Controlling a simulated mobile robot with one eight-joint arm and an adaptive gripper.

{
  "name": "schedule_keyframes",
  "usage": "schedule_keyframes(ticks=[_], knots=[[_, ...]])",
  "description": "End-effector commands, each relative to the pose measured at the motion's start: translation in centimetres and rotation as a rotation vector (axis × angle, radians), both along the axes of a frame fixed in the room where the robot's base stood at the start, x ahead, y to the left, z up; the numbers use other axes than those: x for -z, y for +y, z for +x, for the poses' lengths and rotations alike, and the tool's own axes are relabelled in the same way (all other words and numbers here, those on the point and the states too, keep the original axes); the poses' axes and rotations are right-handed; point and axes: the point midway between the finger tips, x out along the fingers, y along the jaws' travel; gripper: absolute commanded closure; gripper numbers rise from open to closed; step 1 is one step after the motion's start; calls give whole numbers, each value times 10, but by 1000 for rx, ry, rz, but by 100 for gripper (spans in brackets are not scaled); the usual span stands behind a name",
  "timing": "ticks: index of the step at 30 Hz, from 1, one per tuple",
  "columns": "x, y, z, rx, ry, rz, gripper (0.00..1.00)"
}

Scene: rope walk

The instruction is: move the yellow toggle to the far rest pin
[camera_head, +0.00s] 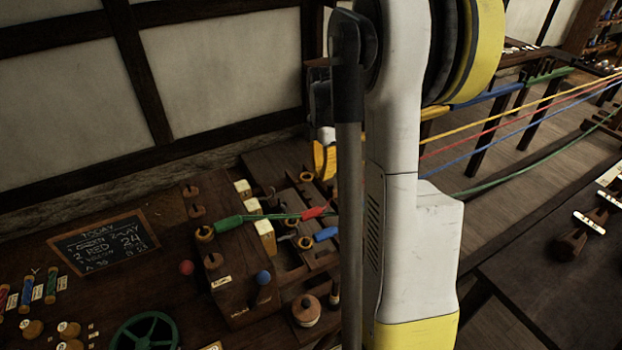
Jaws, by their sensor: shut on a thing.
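My gripper (323,148) shows only in part, left of my own grey and white arm, low over the wooden board. It is shut, and the yellow rope (520,108) runs behind my arm in line with it. The yellow toggle is not clear to see: I cannot separate it from the yellow at the gripper's end. Wooden pins stand at the board's left part, one at the far end (190,191) and one behind the green toggle (196,211). I cannot tell which is the far rest pin. A ringed pin (305,177) stands just below the gripper.
The green toggle (228,224), red toggle (313,212) and blue toggle (326,234) lie close by on the board. Red, blue and green ropes stretch right. The wall closes the back.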

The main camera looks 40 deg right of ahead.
Motion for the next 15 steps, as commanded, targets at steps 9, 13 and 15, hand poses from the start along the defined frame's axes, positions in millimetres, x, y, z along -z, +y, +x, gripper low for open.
schedule_keyframes(ticks=[9, 13, 15], knots=[[46, 55, 48, -4, -2, -5, 100], [50, 59, 52, -1, -2, -5, 100], [52, 59, 51, 0, -2, -5, 100]])
